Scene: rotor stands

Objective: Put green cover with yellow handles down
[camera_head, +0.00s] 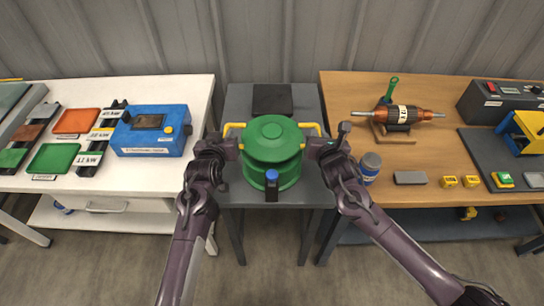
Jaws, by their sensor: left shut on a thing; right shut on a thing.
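The round green cover (273,138) is in the middle of the head view, over the small grey table. It has yellow handles on both sides, the left one (233,127) and the right one (312,127). My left gripper (234,143) is shut on the left handle. My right gripper (314,146) is shut on the right handle. Green material shows below the cover's top part, and I cannot tell whether it is part of the cover or a base under it. I also cannot tell if the cover touches what is beneath.
A blue-topped black item (272,180) stands in front of the cover. A dark pad (272,99) lies behind it on the grey table (239,99). The left white table holds a blue device (152,132). The right wooden table holds a rotor on a stand (398,117) and a can (370,167).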

